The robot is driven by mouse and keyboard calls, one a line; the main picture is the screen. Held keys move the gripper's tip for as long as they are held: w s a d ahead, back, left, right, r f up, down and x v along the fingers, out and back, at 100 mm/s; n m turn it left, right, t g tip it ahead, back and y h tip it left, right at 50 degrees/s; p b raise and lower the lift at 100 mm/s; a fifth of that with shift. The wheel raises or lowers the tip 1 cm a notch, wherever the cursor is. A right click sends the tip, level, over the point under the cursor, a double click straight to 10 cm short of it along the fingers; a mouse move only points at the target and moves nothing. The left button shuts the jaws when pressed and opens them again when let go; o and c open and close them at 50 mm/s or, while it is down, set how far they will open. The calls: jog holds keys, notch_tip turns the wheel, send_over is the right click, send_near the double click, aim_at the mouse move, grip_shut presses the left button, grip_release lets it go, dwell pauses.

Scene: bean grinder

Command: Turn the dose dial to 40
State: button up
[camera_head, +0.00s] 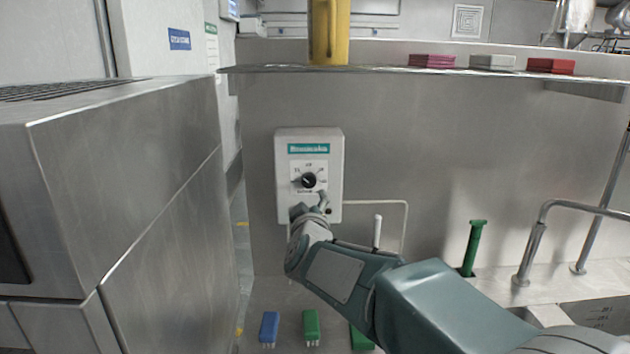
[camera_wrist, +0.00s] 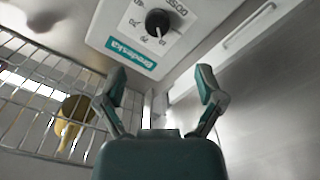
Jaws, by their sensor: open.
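The dose dial (camera_head: 308,180) is a round black knob on a white scale plate, on the front of a pale grey box (camera_head: 283,150) with a teal label. The box is on a grey metal wall. The dial also shows at the top of the wrist view (camera_wrist: 157,22), with a small white mark on it. The scale figures are too small to read surely. My gripper (camera_head: 322,200) is just below the dial in the head view, partly hidden by my wrist. In the wrist view my gripper (camera_wrist: 161,84) has its teal fingers spread, empty and apart from the dial.
A metal cabinet (camera_head: 160,190) stands close on the left. A shelf (camera_head: 400,70) above the box bears a yellow cylinder (camera_head: 329,32) and several coloured blocks. Blue (camera_head: 269,327) and green (camera_head: 311,325) brushes lie low in front. A metal rail (camera_head: 535,240) stands at right.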

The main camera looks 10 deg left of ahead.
aim_at(309, 184)
jog(key=x, duration=1)
jog(key=shift+w, duration=0.4)
jog(key=c, duration=1.1)
